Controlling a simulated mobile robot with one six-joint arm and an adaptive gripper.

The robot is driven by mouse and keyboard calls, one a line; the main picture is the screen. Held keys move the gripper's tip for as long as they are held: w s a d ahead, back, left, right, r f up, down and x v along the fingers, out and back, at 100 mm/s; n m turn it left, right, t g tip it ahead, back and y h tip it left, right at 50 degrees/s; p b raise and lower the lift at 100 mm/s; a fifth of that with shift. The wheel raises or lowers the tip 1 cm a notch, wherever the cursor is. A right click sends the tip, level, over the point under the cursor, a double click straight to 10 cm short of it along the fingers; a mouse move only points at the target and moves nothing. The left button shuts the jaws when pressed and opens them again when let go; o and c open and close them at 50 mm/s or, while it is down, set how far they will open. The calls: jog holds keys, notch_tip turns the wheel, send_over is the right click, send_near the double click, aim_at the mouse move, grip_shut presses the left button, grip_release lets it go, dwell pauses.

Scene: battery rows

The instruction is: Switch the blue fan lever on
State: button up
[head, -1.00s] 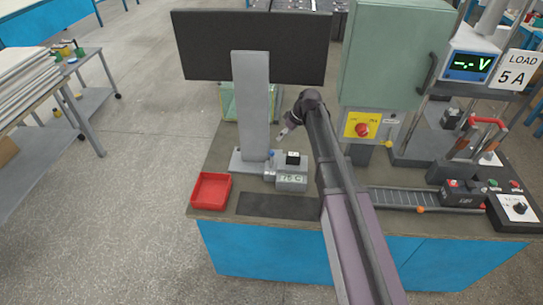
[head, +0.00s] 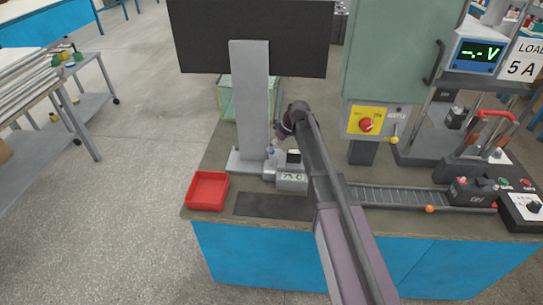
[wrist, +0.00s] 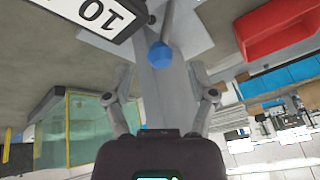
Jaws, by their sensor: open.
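The blue fan lever shows in the wrist view as a blue knob (wrist: 160,55) on a grey stem. In the head view its blue tip (head: 271,151) is small, at the foot of the tall grey post (head: 250,100). My gripper (wrist: 162,78) is open, one finger on each side of the picture's middle. The knob lies in line with the gap between the fingers, and nothing is gripped. In the head view my gripper (head: 279,137) is close to the lever, partly hidden by my wrist. Whether it touches the lever cannot be told.
A red tray (head: 207,190) lies at the bench's left. A green-tinted clear box (head: 232,100) is behind the post. A green cabinet (head: 398,55) and roller track (head: 400,196) are to the right.

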aim_at(271, 158)
jog(key=shift+b+x, duration=1.3)
jog(key=shift+x, duration=0.45)
jog(key=shift+c, duration=0.2)
grip_shut()
